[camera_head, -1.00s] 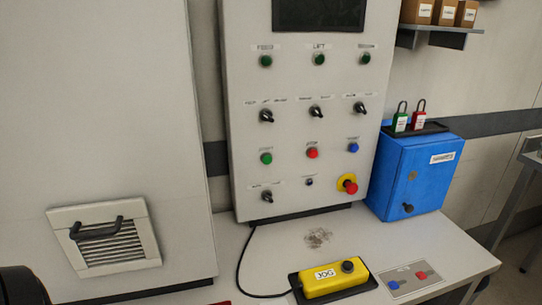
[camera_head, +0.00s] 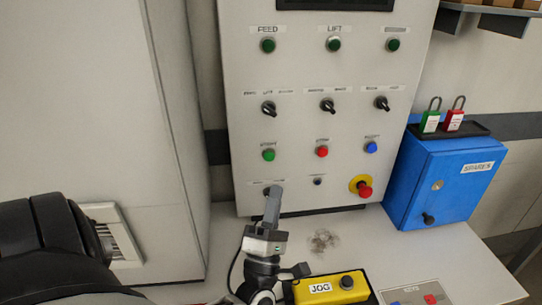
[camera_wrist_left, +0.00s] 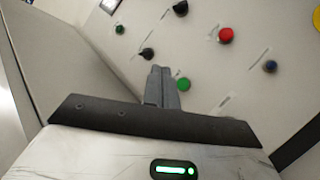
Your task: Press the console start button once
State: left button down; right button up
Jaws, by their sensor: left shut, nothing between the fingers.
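The start button is the green one (camera_head: 268,154) at the left of the console's lower button row, with a small blurred label above it. It also shows in the wrist view (camera_wrist_left: 183,84), just right of my fingers. My left gripper (camera_head: 274,188) is shut and empty, its fingers pointing up in the head view, below the green button and in front of the lower-left selector switch, which they partly cover. The fingertips look apart from the button; their exact distance from the panel is unclear. My right gripper is not in view.
A red button (camera_head: 322,152) and a blue button (camera_head: 371,147) share the row. A red emergency stop (camera_head: 364,191) sits lower right. Black selector switches (camera_head: 268,108) are above. A yellow JOG box (camera_head: 330,289) and a blue cabinet (camera_head: 440,185) stand on the table.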

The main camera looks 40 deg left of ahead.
aim_at(269, 157)
pick_arm(q)
jog(key=w+a, duration=0.2)
jog(key=w+a+b, duration=0.1)
jog(key=a, duration=0.1)
jog(key=w+a+b, duration=0.1)
jog(key=w+a, duration=0.1)
jog(key=shift+w+a, duration=0.3)
jog(key=shift+a, duration=0.1)
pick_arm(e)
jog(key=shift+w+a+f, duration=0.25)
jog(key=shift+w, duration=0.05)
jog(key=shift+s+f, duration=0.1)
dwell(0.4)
pick_arm(q)
jog(key=shift+a, duration=0.1)
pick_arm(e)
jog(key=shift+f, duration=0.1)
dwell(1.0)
pick_arm(q)
jog(key=shift+w+a+b, duration=0.25)
jog(key=shift+w+b, duration=0.05)
jog(key=shift+b, duration=0.1)
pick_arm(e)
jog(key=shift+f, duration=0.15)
